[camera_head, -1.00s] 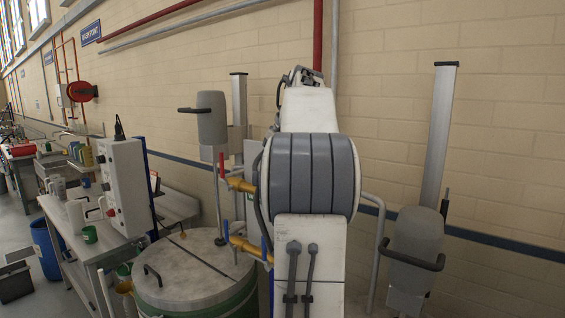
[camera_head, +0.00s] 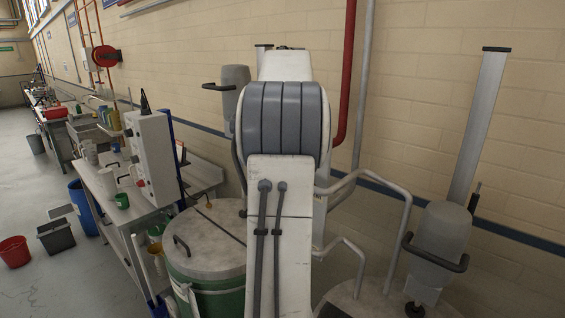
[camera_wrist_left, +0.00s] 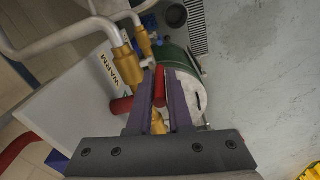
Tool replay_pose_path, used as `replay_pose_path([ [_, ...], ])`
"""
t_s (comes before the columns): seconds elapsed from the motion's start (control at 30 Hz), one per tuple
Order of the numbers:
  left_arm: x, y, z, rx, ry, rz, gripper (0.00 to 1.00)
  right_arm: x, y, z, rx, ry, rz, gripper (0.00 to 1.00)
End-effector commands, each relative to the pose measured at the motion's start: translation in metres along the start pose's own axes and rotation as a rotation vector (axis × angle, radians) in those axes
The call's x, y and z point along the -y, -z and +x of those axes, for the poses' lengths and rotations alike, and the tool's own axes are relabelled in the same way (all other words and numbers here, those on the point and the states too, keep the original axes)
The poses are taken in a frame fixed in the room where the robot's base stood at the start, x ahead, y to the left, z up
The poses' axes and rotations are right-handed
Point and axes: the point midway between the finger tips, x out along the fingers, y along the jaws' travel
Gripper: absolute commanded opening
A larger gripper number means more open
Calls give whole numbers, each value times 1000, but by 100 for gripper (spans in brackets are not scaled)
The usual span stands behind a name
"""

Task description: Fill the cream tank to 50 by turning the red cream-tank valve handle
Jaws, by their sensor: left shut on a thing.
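In the left wrist view my left gripper (camera_wrist_left: 160,92) is shut on a red valve handle (camera_wrist_left: 160,78), which sits between its two fingers. Brass valve pieces (camera_wrist_left: 121,62) are close by, and a second red handle or pipe end (camera_wrist_left: 122,105) is left of the fingers. Part of a green tank (camera_wrist_left: 176,57) shows behind. In the head view a green tank with a grey lid (camera_head: 211,258) stands left of my arm. My own arm hides the left gripper and valves there. No fill reading is legible. My right gripper is not in view.
A second grey-lidded tank (camera_head: 362,303) is at the lower right under a grey mixer head (camera_head: 440,245). Bent grey pipes (camera_head: 383,180) run beside my arm. A white control box (camera_head: 152,155) and bench (camera_head: 128,212) stand left.

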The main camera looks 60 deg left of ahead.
Motion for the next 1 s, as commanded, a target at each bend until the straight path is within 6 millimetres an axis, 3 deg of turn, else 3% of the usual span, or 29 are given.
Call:
replay_pose_path([
  [0.17,1,0,2,8,5,-3,0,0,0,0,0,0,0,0],
  [0.2,2,0,2,9,5,-3,33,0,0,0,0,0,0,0],
  [0.23,2,0,2,8,4,-3,45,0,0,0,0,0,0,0],
  [0.27,2,0,2,8,4,-3,48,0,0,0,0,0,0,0],
  [0.67,1,1,-5,2,-1,-3,48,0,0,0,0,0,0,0],
  [1.0,0,2,-61,2,-1,-2,48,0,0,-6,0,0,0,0],
])
